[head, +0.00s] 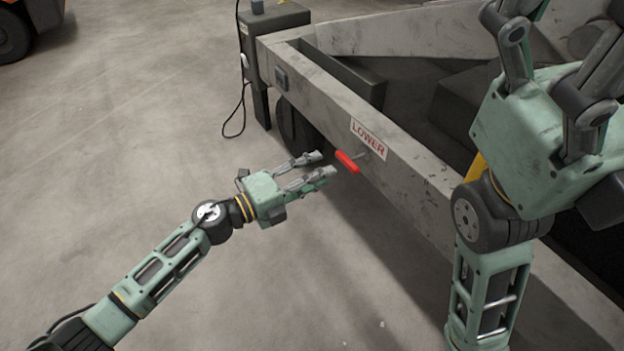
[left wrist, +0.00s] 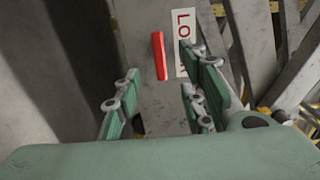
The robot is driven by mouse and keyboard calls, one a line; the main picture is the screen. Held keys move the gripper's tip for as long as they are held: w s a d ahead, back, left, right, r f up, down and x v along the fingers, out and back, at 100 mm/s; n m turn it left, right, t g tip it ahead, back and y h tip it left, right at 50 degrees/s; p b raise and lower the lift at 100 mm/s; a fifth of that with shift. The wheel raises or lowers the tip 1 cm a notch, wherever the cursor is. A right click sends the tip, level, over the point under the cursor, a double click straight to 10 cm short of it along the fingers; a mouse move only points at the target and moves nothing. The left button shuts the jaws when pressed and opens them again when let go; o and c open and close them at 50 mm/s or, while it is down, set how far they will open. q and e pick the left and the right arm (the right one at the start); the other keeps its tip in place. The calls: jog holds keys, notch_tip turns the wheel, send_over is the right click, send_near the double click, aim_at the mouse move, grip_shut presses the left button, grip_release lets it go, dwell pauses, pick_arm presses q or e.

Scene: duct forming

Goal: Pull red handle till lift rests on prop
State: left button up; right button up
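The red handle (head: 347,161) sticks out from the side of the grey lift frame (head: 420,180), beside a white label reading LOWER (head: 368,137). My left gripper (head: 318,166) is open and empty, just short of the handle, with its fingers pointing toward it. In the left wrist view the red handle (left wrist: 159,56) shows ahead, beyond and between the open fingers (left wrist: 160,108), not touched. My right gripper (head: 560,110) is large at the right of the head view; its fingers are partly cut off by the frame edge. No prop can be made out.
A grey control box (head: 272,22) with a hanging black cable stands at the frame's far corner. An orange vehicle (head: 15,35) is at the top left. The concrete floor (head: 130,130) to the left of the lift is clear.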

aim_at(344, 164)
pick_arm(q)
jog(key=x, duration=0.8)
jog(key=shift+w+d+b, duration=0.15)
jog(key=shift+d+b, duration=0.05)
jog(key=shift+b, duration=0.1)
jog(key=shift+c, duration=0.4)
grip_shut()
